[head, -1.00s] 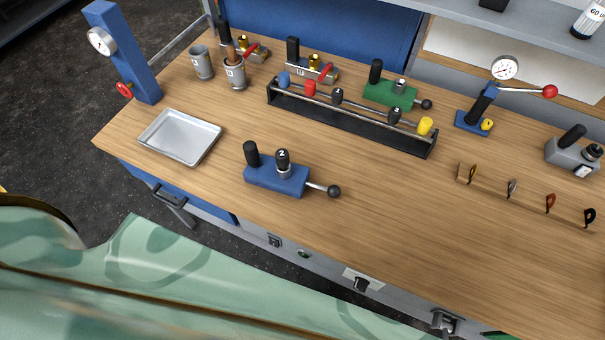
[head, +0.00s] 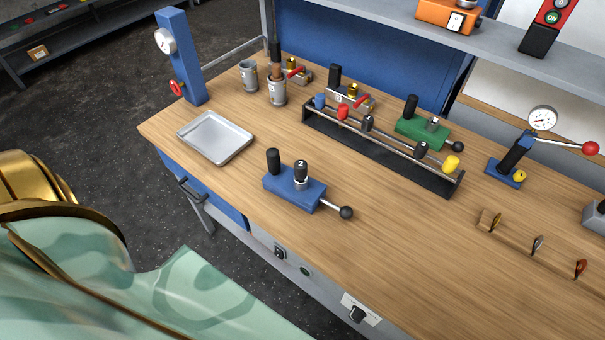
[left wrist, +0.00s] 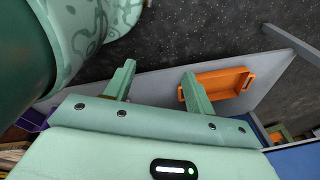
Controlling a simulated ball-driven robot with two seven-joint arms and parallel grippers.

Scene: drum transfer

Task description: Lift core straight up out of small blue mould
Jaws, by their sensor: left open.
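The small blue mould (head: 283,190) stands on the near part of the wooden bench. It has an upright black handle at its left and a side lever ending in a black ball at its right. The core (head: 300,172), with a dark top marked 2 and a metal collar, sits upright in the mould. My left gripper (left wrist: 158,72) shows in the left wrist view with its two green fingers apart and nothing between them. Neither gripper shows in the head view, and the left wrist view shows no mould.
A metal tray (head: 243,139) lies left of the mould. A black rack (head: 380,155) with coloured knobs stands behind it, and a green mould (head: 413,132) stands beyond that. In the left wrist view, an orange bin (left wrist: 230,84) lies beyond the fingers.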

